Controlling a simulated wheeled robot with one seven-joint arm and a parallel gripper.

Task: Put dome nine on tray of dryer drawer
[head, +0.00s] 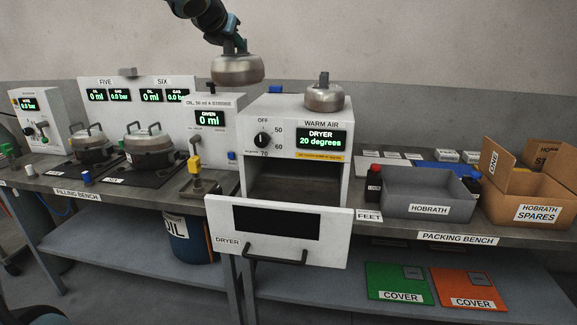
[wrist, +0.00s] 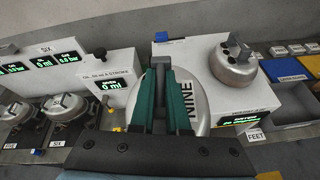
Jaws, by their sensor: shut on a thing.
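Dome nine (head: 237,70) is a brushed-metal dome hanging in the air, up and left of the dryer (head: 331,166). In the wrist view its top shows the word NINE (wrist: 191,106). My gripper (head: 229,49) is shut on the dome's top from above; its green fingers (wrist: 162,90) also show in the wrist view. The dryer drawer (head: 336,219) is pulled out, with its handle at the front. Its tray (head: 292,190) is partly hidden behind the drawer front, and the part that shows looks bare.
A second metal dome (head: 324,97) stands on the dryer's top. The oil unit (head: 214,115) stands left of the dryer, with two lidded pots (head: 149,148) further left. A grey Hobrath bin (head: 428,193) and cardboard box (head: 536,203) stand right.

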